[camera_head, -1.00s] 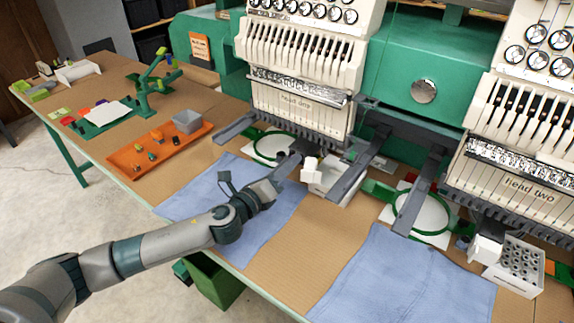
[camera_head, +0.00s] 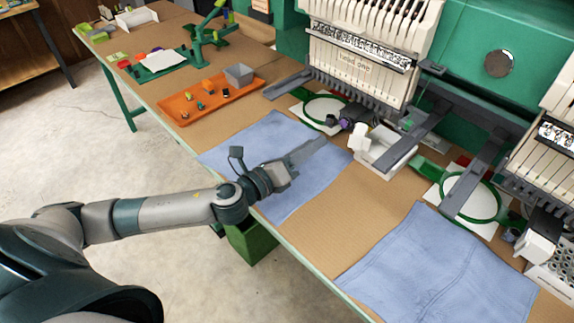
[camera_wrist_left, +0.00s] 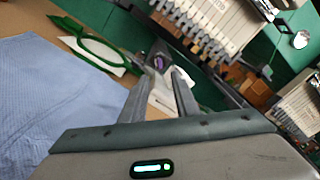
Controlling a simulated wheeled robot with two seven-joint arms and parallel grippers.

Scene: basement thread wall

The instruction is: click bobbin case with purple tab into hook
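A small purple part (camera_head: 345,122), which looks like the purple tab of the bobbin case, shows at the end of the dark hook arm (camera_head: 356,113) below head one. It also shows in the left wrist view (camera_wrist_left: 158,62), at the round end of the arm beyond my fingertips. I cannot tell how firmly it is seated. My left gripper (camera_head: 318,146) is apart from it, over the near blue cloth. Its two fingers are spread with nothing between them in the left wrist view (camera_wrist_left: 162,75). My right gripper is not in view.
A white box (camera_head: 385,150) sits right of the hook arm. A green hoop (camera_head: 325,109) lies to its left, and grey rails reach out from the machine. An orange tray (camera_head: 208,101) with small parts is at the back left. Blue cloths (camera_head: 440,265) cover the front table.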

